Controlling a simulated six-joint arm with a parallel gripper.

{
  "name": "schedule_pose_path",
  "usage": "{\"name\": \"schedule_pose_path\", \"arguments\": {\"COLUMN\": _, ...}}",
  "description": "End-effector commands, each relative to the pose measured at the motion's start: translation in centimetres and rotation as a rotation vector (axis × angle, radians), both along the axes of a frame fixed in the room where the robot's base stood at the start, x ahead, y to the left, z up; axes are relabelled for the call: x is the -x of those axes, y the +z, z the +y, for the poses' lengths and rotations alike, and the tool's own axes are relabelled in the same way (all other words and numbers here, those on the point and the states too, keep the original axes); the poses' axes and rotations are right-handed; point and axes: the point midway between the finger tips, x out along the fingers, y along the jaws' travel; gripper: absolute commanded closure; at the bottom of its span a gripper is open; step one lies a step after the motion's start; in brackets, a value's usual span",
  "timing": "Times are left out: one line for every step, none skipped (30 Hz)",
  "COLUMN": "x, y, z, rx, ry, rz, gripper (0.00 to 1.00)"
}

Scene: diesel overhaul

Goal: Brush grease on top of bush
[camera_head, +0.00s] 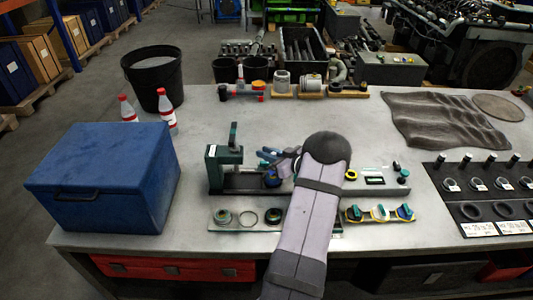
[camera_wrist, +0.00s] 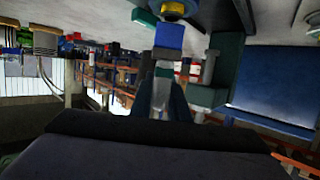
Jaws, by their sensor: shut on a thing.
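My gripper (camera_wrist: 162,95) is shut on the pale handle of a brush (camera_wrist: 168,38), whose blue block-like end points away from the fingers. In the head view my gripper (camera_head: 276,158) is over the green fixture, partly hidden by my arm. The fixture (camera_head: 224,168) has an upright post and a dark bed.
A blue box (camera_head: 108,175) stands at left, with red-capped bottles (camera_head: 167,111) and a black bucket (camera_head: 155,80) behind it. Rings (camera_head: 247,216) lie in front of the fixture. Several coloured parts (camera_head: 379,212) stand right of my arm. A crumpled cloth (camera_head: 440,120) lies at back right.

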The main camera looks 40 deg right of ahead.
Motion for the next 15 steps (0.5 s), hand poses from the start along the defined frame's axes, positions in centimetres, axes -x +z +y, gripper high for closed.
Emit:
{"name": "schedule_pose_path", "arguments": {"x": -0.01, "y": -0.07, "z": -0.02, "rx": 0.0, "ry": 0.0, "rz": -0.001, "gripper": 1.0}}
{"name": "schedule_pose_path", "arguments": {"x": -0.01, "y": -0.1, "z": -0.01, "rx": 0.0, "ry": 0.0, "rz": -0.001, "gripper": 1.0}}
{"name": "schedule_pose_path", "arguments": {"x": -0.01, "y": -0.14, "z": -0.02, "rx": 0.0, "ry": 0.0, "rz": -0.001, "gripper": 1.0}}
{"name": "schedule_pose_path", "arguments": {"x": -0.02, "y": -0.17, "z": -0.01, "rx": 0.0, "ry": 0.0, "rz": -0.001, "gripper": 1.0}}
{"name": "schedule_pose_path", "arguments": {"x": -0.01, "y": -0.2, "z": -0.01, "rx": 0.0, "ry": 0.0, "rz": -0.001, "gripper": 1.0}}
{"name": "schedule_pose_path", "arguments": {"x": -0.02, "y": -0.25, "z": -0.02, "rx": 0.0, "ry": 0.0, "rz": -0.001, "gripper": 1.0}}
{"name": "schedule_pose_path", "arguments": {"x": -0.02, "y": -0.29, "z": -0.02, "rx": 0.0, "ry": 0.0, "rz": -0.001, "gripper": 1.0}}
{"name": "schedule_pose_path", "arguments": {"x": -0.01, "y": -0.32, "z": -0.02, "rx": 0.0, "ry": 0.0, "rz": -0.001, "gripper": 1.0}}
{"name": "schedule_pose_path", "arguments": {"x": -0.01, "y": -0.36, "z": -0.02, "rx": 0.0, "ry": 0.0, "rz": -0.001, "gripper": 1.0}}
{"name": "schedule_pose_path", "arguments": {"x": -0.01, "y": -0.39, "z": -0.02, "rx": 0.0, "ry": 0.0, "rz": -0.001, "gripper": 1.0}}
{"name": "schedule_pose_path", "arguments": {"x": -0.01, "y": -0.42, "z": -0.02, "rx": 0.0, "ry": 0.0, "rz": -0.001, "gripper": 1.0}}
{"name": "schedule_pose_path", "arguments": {"x": -0.01, "y": -0.46, "z": -0.01, "rx": 0.0, "ry": 0.0, "rz": -0.001, "gripper": 1.0}}
{"name": "schedule_pose_path", "arguments": {"x": -0.01, "y": -0.5, "z": -0.02, "rx": 0.0, "ry": 0.0, "rz": -0.001, "gripper": 1.0}}
{"name": "schedule_pose_path", "arguments": {"x": -0.01, "y": -0.53, "z": -0.02, "rx": 0.0, "ry": 0.0, "rz": -0.001, "gripper": 1.0}}
{"name": "schedule_pose_path", "arguments": {"x": -0.01, "y": -0.57, "z": -0.02, "rx": 0.0, "ry": 0.0, "rz": -0.001, "gripper": 1.0}}
